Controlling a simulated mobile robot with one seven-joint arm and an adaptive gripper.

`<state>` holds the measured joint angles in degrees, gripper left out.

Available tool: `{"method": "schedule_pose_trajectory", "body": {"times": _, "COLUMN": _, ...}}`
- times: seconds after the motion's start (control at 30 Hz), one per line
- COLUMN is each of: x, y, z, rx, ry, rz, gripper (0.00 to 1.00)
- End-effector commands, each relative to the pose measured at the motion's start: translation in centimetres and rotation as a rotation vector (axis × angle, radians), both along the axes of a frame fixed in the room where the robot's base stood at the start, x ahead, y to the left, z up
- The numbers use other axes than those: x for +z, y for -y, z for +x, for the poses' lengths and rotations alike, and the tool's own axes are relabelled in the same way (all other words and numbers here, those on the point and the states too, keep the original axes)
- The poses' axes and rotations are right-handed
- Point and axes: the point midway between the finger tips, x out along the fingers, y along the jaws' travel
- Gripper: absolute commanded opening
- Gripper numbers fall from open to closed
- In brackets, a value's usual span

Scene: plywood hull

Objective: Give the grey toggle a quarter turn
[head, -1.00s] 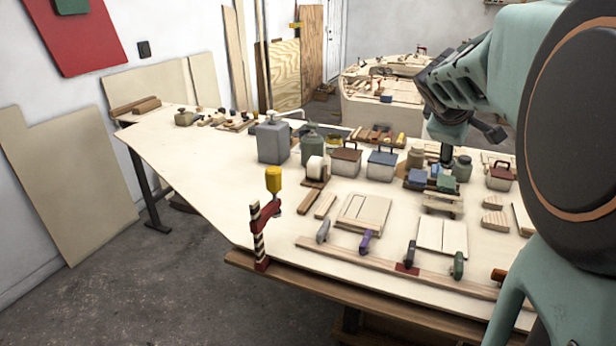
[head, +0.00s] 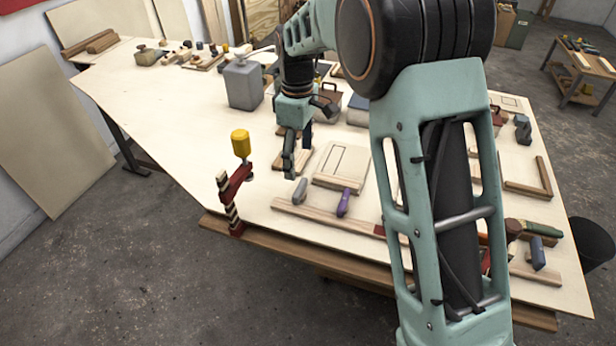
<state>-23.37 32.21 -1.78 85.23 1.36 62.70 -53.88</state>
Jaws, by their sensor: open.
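The grey toggle (head: 299,191) stands at the left end of a wooden rail (head: 325,218) near the front edge of the bench. The purple toggle (head: 343,203) stands to its right on the same rail. My gripper (head: 296,164) points downward with its jaws open. In the picture its fingertips are just above and slightly left of the grey toggle. The jaws look empty, and I cannot tell the exact gap in depth to the toggle.
A red clamp with a yellow handle (head: 241,146) stands left of the rail at the bench edge. A panelled board (head: 342,160) lies behind the rail. My arm hides the rail's middle. Bare plywood (head: 160,115) lies to the left.

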Motion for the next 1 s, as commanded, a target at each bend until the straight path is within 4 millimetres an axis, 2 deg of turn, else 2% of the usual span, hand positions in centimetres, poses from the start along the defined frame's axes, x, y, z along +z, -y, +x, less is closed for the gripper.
{"method": "schedule_pose_trajectory", "body": {"times": 0.3, "x": -5.8, "y": 0.1, "z": -0.1, "rx": -0.001, "ry": -0.002, "rz": -0.005, "gripper": 0.75}}
{"method": "schedule_pose_trajectory", "body": {"times": 0.5, "x": -8.7, "y": 0.2, "z": 0.0, "rx": -0.002, "ry": 0.000, "rz": -0.004, "gripper": 0.75}}
{"method": "schedule_pose_trajectory", "body": {"times": 0.7, "x": -9.9, "y": 0.2, "z": 0.0, "rx": -0.002, "ry": 0.003, "rz": -0.004, "gripper": 0.75}}
{"method": "schedule_pose_trajectory", "body": {"times": 0.93, "x": -10.0, "y": 0.2, "z": 0.0, "rx": -0.002, "ry": 0.003, "rz": -0.003, "gripper": 0.75}}
{"method": "schedule_pose_trajectory", "body": {"times": 1.0, "x": -10.0, "y": 0.2, "z": 0.0, "rx": -0.002, "ry": 0.003, "rz": -0.003, "gripper": 0.70}}
